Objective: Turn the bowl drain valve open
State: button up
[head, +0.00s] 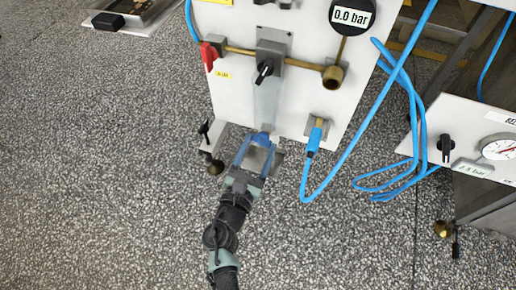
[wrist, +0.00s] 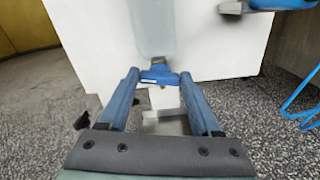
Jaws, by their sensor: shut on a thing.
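The bowl drain valve (wrist: 160,77) is a small blue piece at the lower end of a translucent bowl (wrist: 153,30), in front of a white panel (wrist: 95,40). In the head view the bowl (head: 266,105) hangs below a grey unit with a black knob (head: 264,72). My gripper (head: 262,143) reaches up from below to the bowl's lower end. In the wrist view its blue fingers stand on either side of the valve, and my gripper is shut on it. The fingers partly hide the valve in the head view. How far it is turned I cannot tell.
A red-handled valve (head: 208,56) is at the panel's upper left, a round display (head: 352,16) reading 0.0 bar at upper right. A blue hose (head: 308,180) loops down right of my gripper. A second panel (head: 470,118) with a gauge stands right.

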jog(key=m+b, duration=0.1)
jog(key=m, duration=0.1)
jog(key=m+b, duration=0.2)
jog(key=shift+f+m, duration=0.2)
jog(key=shift+m, duration=0.1)
jog(key=m+b, duration=0.2)
jog(key=m, duration=0.1)
jog(key=shift+d+f+m, duration=0.1)
jog(key=shift+m, duration=0.2)
jog(key=shift+s+m+b, duration=0.1)
jog(key=shift+m+b, duration=2.45)
jog(key=shift+m, duration=1.05)
jog(key=o, duration=1.4)
